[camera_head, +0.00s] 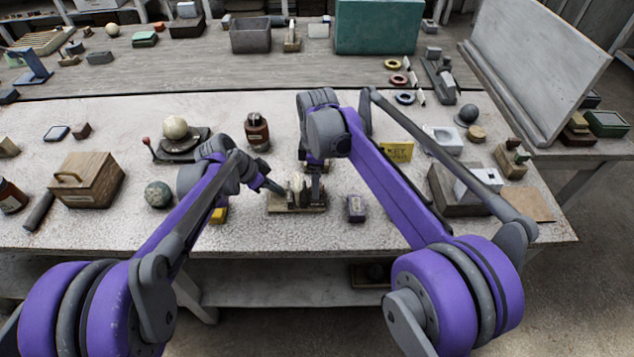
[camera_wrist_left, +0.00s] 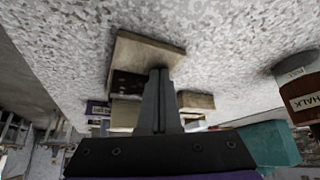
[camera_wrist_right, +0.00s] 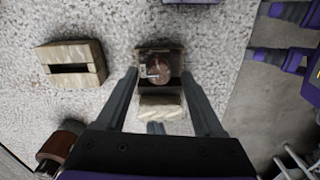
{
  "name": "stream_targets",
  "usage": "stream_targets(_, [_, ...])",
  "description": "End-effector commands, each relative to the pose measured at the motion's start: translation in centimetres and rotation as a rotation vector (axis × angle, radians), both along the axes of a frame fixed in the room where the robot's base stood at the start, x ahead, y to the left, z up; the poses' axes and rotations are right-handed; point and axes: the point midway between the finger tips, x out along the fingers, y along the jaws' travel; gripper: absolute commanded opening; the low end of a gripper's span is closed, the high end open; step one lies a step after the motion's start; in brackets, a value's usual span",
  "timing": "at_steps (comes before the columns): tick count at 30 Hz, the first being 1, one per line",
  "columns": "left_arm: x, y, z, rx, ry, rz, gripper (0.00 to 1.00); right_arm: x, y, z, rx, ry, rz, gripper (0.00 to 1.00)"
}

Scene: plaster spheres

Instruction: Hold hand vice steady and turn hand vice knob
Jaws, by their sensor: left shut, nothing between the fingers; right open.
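The hand vice (camera_head: 297,207) stands on a small wooden base near the front middle of the table, partly hidden by my grippers. In the right wrist view a round brown knob (camera_wrist_right: 159,68) and a pale block (camera_wrist_right: 162,107) of the vice show. My right gripper (camera_wrist_right: 158,78) is open above it, with one finger on each side of the knob; contact cannot be told. My left gripper (camera_head: 275,187) is shut and empty at the left side of the vice. In the left wrist view its closed fingers (camera_wrist_left: 159,78) overlap the wooden base (camera_wrist_left: 148,50).
The table's front strip is clear.

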Motion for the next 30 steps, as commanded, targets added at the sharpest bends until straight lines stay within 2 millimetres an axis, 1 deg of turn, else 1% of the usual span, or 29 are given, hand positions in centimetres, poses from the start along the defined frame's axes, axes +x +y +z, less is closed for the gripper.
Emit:
stream_targets(1, [-0.05,0.06,-0.18,0.004,0.002,-0.001,0.0,0.01,-0.01,-0.56,0.0,0.0,0.0,0.69])
stream_targets(5, [-0.05,0.06,-0.18,0.004,0.002,-0.001,0.0,0.0,-0.01,-1.33,0.0,0.0,0.0,0.69])
stream_targets(13, [-0.05,0.06,-0.18,0.004,0.002,-0.001,0.0,0.0,-0.02,-1.48,0.0,0.0,-0.001,0.69])
stream_targets(14, [-0.05,0.06,-0.18,0.004,0.002,-0.001,0.0,0.0,-0.02,-1.48,0.0,0.0,-0.001,0.68])
stream_targets(15, [-0.05,0.06,-0.18,0.004,0.002,-0.001,0.0,0.0,-0.02,-1.47,0.0,0.0,-0.001,0.6])
stream_targets(17, [-0.05,0.06,-0.18,0.004,0.002,-0.001,0.0,0.0,-0.02,-1.47,0.0,0.0,-0.001,0.5])
stream_targets(18, [-0.05,0.06,-0.18,0.004,0.002,-0.001,0.0,-0.01,-0.02,-1.46,0.0,0.0,-0.001,0.42])
stream_targets(20, [-0.05,0.06,-0.18,0.004,0.002,-0.001,0.0,-0.01,-0.02,-1.46,0.0,0.0,-0.001,0.32])
stream_targets(21, [-0.05,0.06,-0.18,0.004,0.002,-0.001,0.0,-0.01,-0.02,-1.46,0.0,0.0,-0.001,0.24])
stream_targets(25, [-0.04,0.06,-0.19,0.003,0.001,-0.001,0.0,-0.04,-0.01,-1.45,0.0,0.001,-0.001,0.01])
stream_targets(30, [-0.03,0.07,-0.19,0.003,0.0,0.0,0.0,-0.06,0.0,-1.45,0.0,0.002,-0.002,0.0])
